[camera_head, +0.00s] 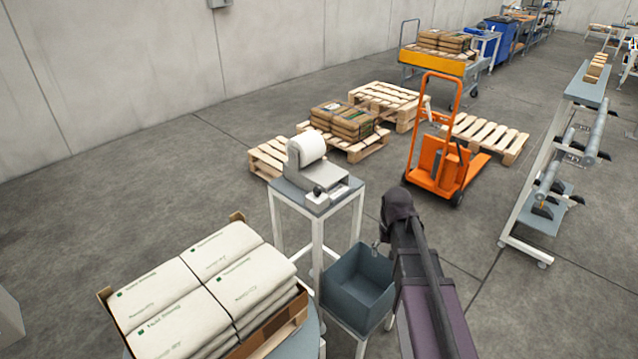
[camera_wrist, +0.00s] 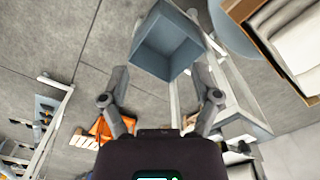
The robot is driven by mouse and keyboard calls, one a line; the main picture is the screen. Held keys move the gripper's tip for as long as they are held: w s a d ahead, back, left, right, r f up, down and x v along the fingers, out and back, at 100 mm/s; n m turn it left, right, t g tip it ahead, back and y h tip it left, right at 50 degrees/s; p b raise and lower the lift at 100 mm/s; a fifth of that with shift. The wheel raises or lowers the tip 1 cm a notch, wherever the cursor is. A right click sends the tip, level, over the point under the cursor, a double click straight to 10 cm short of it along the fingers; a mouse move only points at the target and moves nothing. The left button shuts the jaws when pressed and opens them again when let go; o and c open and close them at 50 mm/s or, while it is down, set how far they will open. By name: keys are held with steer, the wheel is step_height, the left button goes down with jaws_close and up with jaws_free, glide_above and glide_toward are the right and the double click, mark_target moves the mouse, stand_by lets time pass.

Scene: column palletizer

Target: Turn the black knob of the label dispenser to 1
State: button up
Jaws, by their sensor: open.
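The label dispenser (camera_head: 327,181) is a grey machine with a white label roll (camera_head: 307,149), standing on a small table with white legs (camera_head: 273,221). Its black knob (camera_head: 317,190) is a small dark spot on the near side; its setting is too small to read. My arm reaches in from the lower right in the head view, and its end is right of and nearer than the dispenser, apart from it. My gripper (camera_wrist: 159,73) is open and empty in the wrist view, its fingers spread wide. In that view the dispenser is mostly hidden behind my gripper.
A blue-grey bin (camera_head: 352,300) stands close beside my arm, below the dispenser table. A stack of white sacks (camera_head: 205,285) stands at the front left. Wooden pallets (camera_head: 388,98) and an orange lift truck (camera_head: 440,160) stand behind. The floor left of the dispenser is clear.

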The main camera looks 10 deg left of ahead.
steer(key=w+a+r+p, duration=0.35)
steer(key=w+a, duration=0.25)
steer(key=w, duration=0.4)
steer(key=w+a+r+p, duration=0.35)
steer(key=w+a, duration=0.25)
steer(key=w, duration=0.3)
step_height(320, 180, up, 4)
steer(key=r+n+p, duration=0.1)
steer(key=p, duration=0.2)
glide_above(317, 189)
steer(key=shift+w+f, duration=0.1)
steer(key=shift+f, duration=0.15)
steer(key=shift+f, duration=0.15)
step_height(317, 189, down, 14)
steer(key=b, duration=1.3)
steer(key=shift+r, duration=0.25)
jaws_close()
